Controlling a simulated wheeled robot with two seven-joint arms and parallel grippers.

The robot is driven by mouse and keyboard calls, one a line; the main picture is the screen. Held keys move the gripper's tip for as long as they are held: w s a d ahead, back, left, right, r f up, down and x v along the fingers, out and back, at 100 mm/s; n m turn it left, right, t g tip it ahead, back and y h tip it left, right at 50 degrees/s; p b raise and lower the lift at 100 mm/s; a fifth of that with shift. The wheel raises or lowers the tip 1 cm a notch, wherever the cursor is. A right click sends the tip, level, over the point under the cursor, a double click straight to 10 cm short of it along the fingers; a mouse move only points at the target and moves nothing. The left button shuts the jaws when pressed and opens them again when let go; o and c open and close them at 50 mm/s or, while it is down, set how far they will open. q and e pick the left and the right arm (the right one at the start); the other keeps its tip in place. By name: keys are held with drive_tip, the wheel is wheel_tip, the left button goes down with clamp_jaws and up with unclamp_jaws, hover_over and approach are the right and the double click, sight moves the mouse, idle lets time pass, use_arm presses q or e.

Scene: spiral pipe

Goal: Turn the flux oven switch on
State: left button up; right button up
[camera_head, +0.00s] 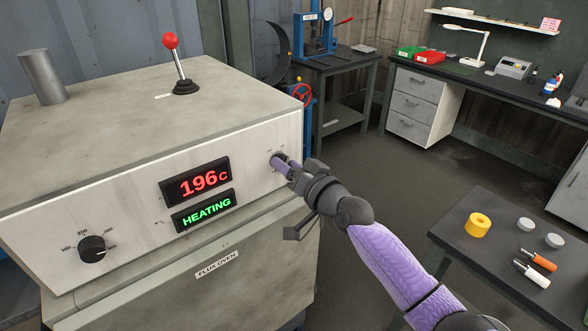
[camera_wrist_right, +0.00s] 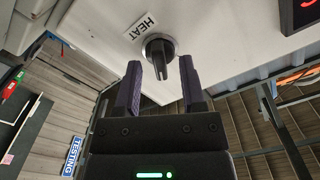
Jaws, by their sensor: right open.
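The flux oven (camera_head: 140,200) is a grey-white cabinet at the left of the head view, labelled FLUX OVEN. Its red display (camera_head: 197,182) reads 196c and a green sign (camera_head: 205,209) reads HEATING. My right gripper (camera_head: 284,163) is at the panel's right end and mostly hides this switch. In the wrist view the right gripper (camera_wrist_right: 160,72) is open, with a purple-padded finger on either side of the switch's handle. I cannot tell whether they touch it. My left gripper is out of view.
A black temperature dial (camera_head: 92,249) is at the panel's lower left. A red-knobbed lever (camera_head: 175,62) and a metal cylinder (camera_head: 43,77) stand on the oven top. A dark table (camera_head: 495,235) with a yellow ring and small items is at right. Open floor lies behind.

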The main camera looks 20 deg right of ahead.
drive_tip(key=p+v, duration=0.1)
drive_tip(key=v, duration=0.8)
drive_tip(key=shift+s, duration=0.3)
drive_tip(key=shift+d, duration=0.1)
drive_tip(key=s+d+f+g+h+b, duration=0.1)
drive_tip(key=s+f+g+h+b, duration=0.2)
drive_tip(key=f, duration=1)
drive_tip(key=s+d+f+g+h+b, duration=0.15)
drive_tip(key=s+f, duration=0.35)
drive_tip(key=f, duration=0.8)
drive_tip(key=s+d+f+g+h+b, duration=0.1)
drive_tip(key=s+f+g+b, duration=0.3)
drive_tip(key=f, duration=0.8)
drive_tip(key=s+a+f+n+g+b, duration=0.1)
drive_tip(key=s+f+g, duration=0.1)
drive_tip(key=s+f, duration=0.4)
drive_tip(key=s+a+f+n+g+b, duration=0.1)
drive_tip(key=s+f, duration=0.5)
drive_tip(key=s, duration=0.7)
drive_tip(key=s+a+f+n+g+b, duration=0.1)
drive_tip(key=s+f+g, duration=0.4)
drive_tip(key=s, duration=0.5)
drive_tip(key=shift+a+f+n+h+b, duration=0.4)
drive_tip(key=shift+a+f+n, duration=0.2)
drive_tip(key=shift+n, duration=0.4)
